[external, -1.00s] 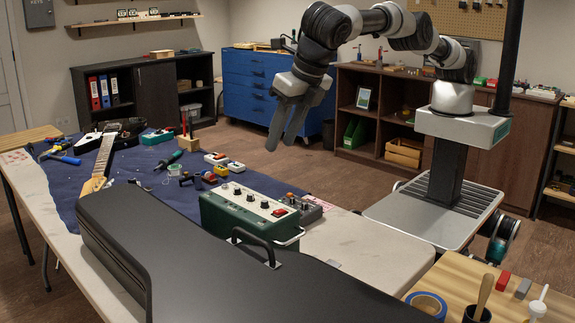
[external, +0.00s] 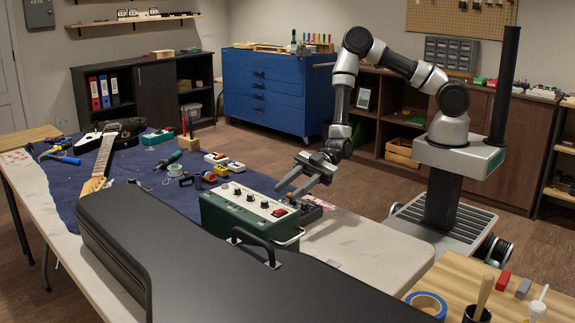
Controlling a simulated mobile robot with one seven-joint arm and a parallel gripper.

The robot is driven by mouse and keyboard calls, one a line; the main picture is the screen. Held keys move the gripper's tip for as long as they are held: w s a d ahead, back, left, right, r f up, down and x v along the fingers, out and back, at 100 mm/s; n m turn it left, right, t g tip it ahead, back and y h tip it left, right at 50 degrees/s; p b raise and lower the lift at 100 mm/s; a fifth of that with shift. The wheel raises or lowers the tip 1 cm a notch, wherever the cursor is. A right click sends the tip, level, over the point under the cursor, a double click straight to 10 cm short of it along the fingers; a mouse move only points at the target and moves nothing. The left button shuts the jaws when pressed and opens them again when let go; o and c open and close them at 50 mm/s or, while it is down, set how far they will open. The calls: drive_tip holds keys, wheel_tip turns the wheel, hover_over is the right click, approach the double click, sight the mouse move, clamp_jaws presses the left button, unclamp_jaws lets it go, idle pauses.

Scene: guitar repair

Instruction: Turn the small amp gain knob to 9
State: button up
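The small green amp (external: 240,218) stands on the workbench behind the black guitar case. Its pale top panel carries a row of several dark knobs (external: 250,198) and a red switch at the right end. The knob markings are too small to read, so I cannot tell which is gain or where it points. My gripper (external: 283,191) is just behind and above the right part of the amp, fingers pointing left and a little down. The fingers are apart with nothing seen between them. I cannot tell whether a fingertip touches the amp.
The black guitar case (external: 190,255) fills the front. A guitar (external: 104,150), small pedals (external: 222,164) and tools lie on the blue cloth. The bench's right end (external: 370,245) is clear.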

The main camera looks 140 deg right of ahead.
sight(265, 201)
drive_tip(key=s+a+r+m+t, duration=0.1)
drive_tip(key=a+r+m+t, duration=0.15)
drive_tip(key=a+r, duration=0.2)
drive_tip(key=w, duration=0.5)
drive_tip(key=w+a, duration=0.1)
drive_tip(key=w, duration=1.1)
drive_tip(key=shift+a+f+b, duration=0.2)
drive_tip(key=shift+a+b, duration=0.2)
clamp_jaws()
